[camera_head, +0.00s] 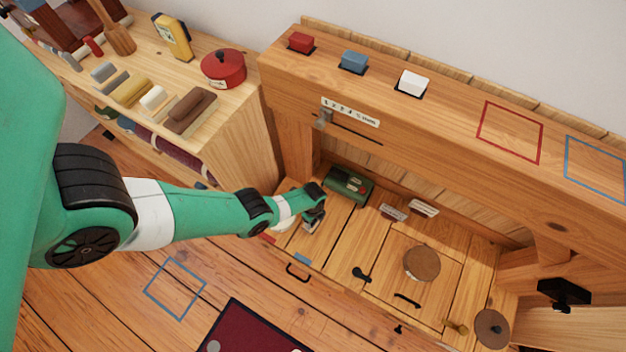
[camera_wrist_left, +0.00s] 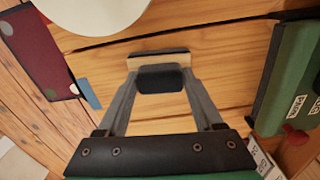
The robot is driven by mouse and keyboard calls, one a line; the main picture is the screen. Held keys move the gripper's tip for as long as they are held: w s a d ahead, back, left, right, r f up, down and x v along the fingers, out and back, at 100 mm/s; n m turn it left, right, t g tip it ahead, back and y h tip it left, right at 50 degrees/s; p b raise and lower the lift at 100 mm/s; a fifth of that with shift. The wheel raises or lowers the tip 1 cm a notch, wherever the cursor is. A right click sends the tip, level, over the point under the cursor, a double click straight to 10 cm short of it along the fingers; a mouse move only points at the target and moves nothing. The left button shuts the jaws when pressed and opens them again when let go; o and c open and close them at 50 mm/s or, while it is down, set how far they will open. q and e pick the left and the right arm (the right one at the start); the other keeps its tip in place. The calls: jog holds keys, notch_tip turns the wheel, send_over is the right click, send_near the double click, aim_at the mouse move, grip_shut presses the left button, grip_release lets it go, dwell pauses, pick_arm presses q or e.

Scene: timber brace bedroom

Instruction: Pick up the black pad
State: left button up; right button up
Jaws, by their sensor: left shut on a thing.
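The black pad (camera_wrist_left: 160,79) is a small dark block between my left fingertips in the left wrist view. My left gripper (camera_wrist_left: 160,76) is shut on it, over the wooden surface. A dark strip with a tan edge lies just beyond the fingertips. In the head view my left gripper (camera_head: 311,224) is low at the left end of the wooden cabinet top, left of the green box; the pad is too small to make out there. My right gripper is not in view.
A green box (camera_head: 348,184) stands close to the right of my left gripper. A raised wooden shelf (camera_head: 440,110) with red, blue and white blocks runs behind. A round wooden disc (camera_head: 421,264) and black handles lie to the right. A side cabinet with a red pot (camera_head: 223,70) stands at left.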

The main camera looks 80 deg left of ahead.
pick_arm(q)
jog(key=shift+r+p, duration=0.45)
jog(key=shift+r, duration=0.05)
notch_tip(320, 180, up, 3)
jog(key=p, duration=0.2)
jog(key=shift+f+p, duration=0.15)
jog(key=shift+p, duration=0.2)
jog(key=s+d+r+p, duration=0.1)
jog(key=d+r+p, duration=0.8)
jog(key=d, duration=0.5)
jog(key=shift+s+r+p, duration=0.15)
jog(key=shift+s+p, duration=0.25)
jog(key=shift+p, duration=0.7)
jog(key=o, duration=0.7)
jog(key=c, duration=0.4)
